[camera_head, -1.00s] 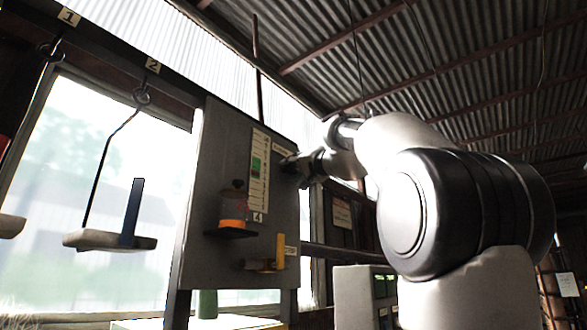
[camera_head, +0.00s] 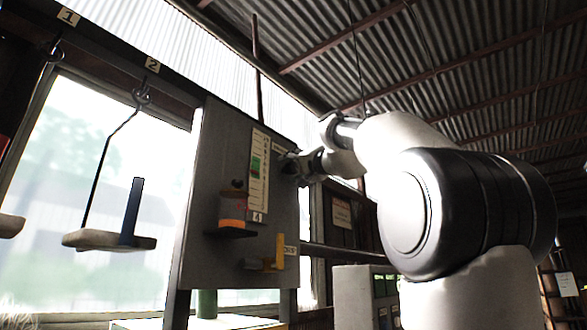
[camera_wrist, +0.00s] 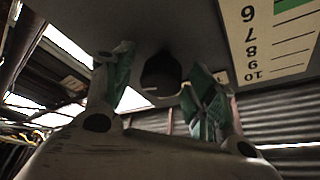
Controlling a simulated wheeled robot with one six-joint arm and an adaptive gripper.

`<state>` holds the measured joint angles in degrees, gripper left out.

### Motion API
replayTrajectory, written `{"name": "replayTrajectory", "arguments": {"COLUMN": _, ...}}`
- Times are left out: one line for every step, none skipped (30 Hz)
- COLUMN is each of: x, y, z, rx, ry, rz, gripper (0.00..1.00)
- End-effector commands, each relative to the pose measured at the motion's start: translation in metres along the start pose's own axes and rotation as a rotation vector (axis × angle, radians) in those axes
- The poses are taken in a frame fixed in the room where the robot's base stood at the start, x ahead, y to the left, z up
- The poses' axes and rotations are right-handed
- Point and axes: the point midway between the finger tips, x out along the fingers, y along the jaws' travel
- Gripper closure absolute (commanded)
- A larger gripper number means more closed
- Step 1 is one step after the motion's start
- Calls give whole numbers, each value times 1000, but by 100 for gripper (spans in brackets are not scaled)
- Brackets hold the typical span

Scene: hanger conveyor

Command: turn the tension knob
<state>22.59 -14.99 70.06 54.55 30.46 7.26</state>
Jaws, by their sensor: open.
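The tension knob (camera_wrist: 160,72) is a dark round knob on the grey panel (camera_head: 228,120). In the wrist view it sits between the two green-padded fingers of my gripper (camera_wrist: 158,82). The fingers are open, one on each side of it. I cannot tell whether either finger touches it. In the head view my gripper (camera_head: 291,166) is at the upper right of the panel, and the knob is hidden there. A numbered scale (camera_wrist: 272,40) is beside the knob, and it also shows in the head view with a green band (camera_head: 258,168).
An orange-and-dark container (camera_head: 232,208) is on a small panel shelf. A yellow part (camera_head: 279,252) is mounted below. A hanger tray (camera_head: 85,239) with a blue upright piece (camera_head: 131,212) hangs left under label 2. A grey cabinet (camera_head: 352,296) stands at lower right.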

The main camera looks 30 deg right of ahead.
Motion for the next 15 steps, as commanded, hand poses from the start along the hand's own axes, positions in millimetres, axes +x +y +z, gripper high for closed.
{"name": "replayTrajectory", "arguments": {"x": 0, "y": 0, "z": 0, "rx": 0, "ry": 0, "rz": 0, "gripper": 44}}
{"name": "replayTrajectory", "arguments": {"x": -1, "y": 0, "z": 0, "rx": 0, "ry": 0, "rz": 0, "gripper": 44}}
{"name": "replayTrajectory", "arguments": {"x": -3, "y": 0, "z": 0, "rx": -1, "ry": 1, "rz": 0, "gripper": 44}}
{"name": "replayTrajectory", "arguments": {"x": -6, "y": 0, "z": -1, "rx": -1, "ry": 1, "rz": 1, "gripper": 44}}
{"name": "replayTrajectory", "arguments": {"x": -9, "y": 0, "z": -1, "rx": -2, "ry": 2, "rz": 2, "gripper": 44}}
{"name": "replayTrajectory", "arguments": {"x": -14, "y": 1, "z": -1, "rx": 0, "ry": 2, "rz": 3, "gripper": 44}}
{"name": "replayTrajectory", "arguments": {"x": -19, "y": 0, "z": -2, "rx": -1, "ry": 4, "rz": 3, "gripper": 44}}
{"name": "replayTrajectory", "arguments": {"x": -25, "y": 0, "z": -2, "rx": -2, "ry": 5, "rz": 2, "gripper": 44}}
{"name": "replayTrajectory", "arguments": {"x": -34, "y": 0, "z": -2, "rx": -1, "ry": 5, "rz": 3, "gripper": 44}}
{"name": "replayTrajectory", "arguments": {"x": -40, "y": 0, "z": -2, "rx": -3, "ry": 6, "rz": 4, "gripper": 44}}
{"name": "replayTrajectory", "arguments": {"x": -46, "y": 1, "z": -3, "rx": -2, "ry": 7, "rz": 5, "gripper": 44}}
{"name": "replayTrajectory", "arguments": {"x": -56, "y": 1, "z": -2, "rx": -3, "ry": 7, "rz": 5, "gripper": 44}}
{"name": "replayTrajectory", "arguments": {"x": -63, "y": 0, "z": -2, "rx": -2, "ry": 8, "rz": 4, "gripper": 44}}
{"name": "replayTrajectory", "arguments": {"x": -68, "y": 1, "z": -2, "rx": -2, "ry": 7, "rz": 5, "gripper": 44}}
{"name": "replayTrajectory", "arguments": {"x": -76, "y": 1, "z": -2, "rx": -2, "ry": 6, "rz": 6, "gripper": 44}}
